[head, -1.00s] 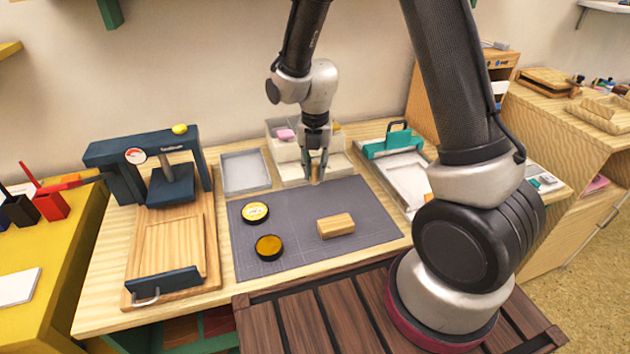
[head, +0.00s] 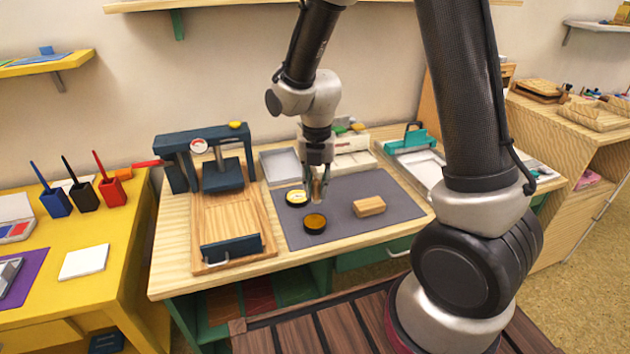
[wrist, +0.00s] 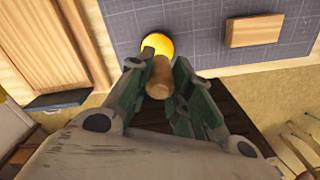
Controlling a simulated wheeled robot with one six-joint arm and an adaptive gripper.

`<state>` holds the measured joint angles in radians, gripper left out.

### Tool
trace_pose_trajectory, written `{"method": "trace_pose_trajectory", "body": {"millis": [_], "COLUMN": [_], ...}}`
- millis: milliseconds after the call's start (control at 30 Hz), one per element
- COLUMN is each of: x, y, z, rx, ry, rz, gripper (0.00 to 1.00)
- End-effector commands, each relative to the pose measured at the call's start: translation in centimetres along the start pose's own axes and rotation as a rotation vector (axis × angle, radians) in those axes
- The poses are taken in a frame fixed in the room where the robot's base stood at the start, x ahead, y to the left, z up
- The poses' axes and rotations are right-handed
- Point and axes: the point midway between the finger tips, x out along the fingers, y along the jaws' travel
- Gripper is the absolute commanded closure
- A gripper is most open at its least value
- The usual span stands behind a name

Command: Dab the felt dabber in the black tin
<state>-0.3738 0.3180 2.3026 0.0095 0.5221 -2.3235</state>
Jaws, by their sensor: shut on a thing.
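The black tin (head: 315,225), round with an amber-yellow inside, stands open on the grey mat (head: 345,230). My gripper (head: 318,172) is shut on the felt dabber (head: 318,190), a small pale wooden cylinder, which points down. In the head view the dabber is just above and behind the tin, apart from it. In the wrist view the dabber (wrist: 159,78) lies between my fingers (wrist: 158,80), with the yellow of the tin (wrist: 157,43) just beyond it. The dabber's felt tip is hard to make out.
A wooden block (head: 369,207) lies right of the tin. A dark press (head: 222,175) stands left of the mat. The mat's front is clear.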

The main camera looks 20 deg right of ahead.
Motion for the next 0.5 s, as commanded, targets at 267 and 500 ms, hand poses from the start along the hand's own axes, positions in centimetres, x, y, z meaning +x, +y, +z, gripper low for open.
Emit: {"method": "trace_pose_trajectory", "body": {"millis": [267, 500], "x": [2.1, 4.7], "y": [0.0, 0.0], "z": [0.0, 0.0], "rx": [0.005, 0.004], "ry": [-0.002, -0.002], "rz": [0.002, 0.003], "gripper": [0.95, 0.95]}}
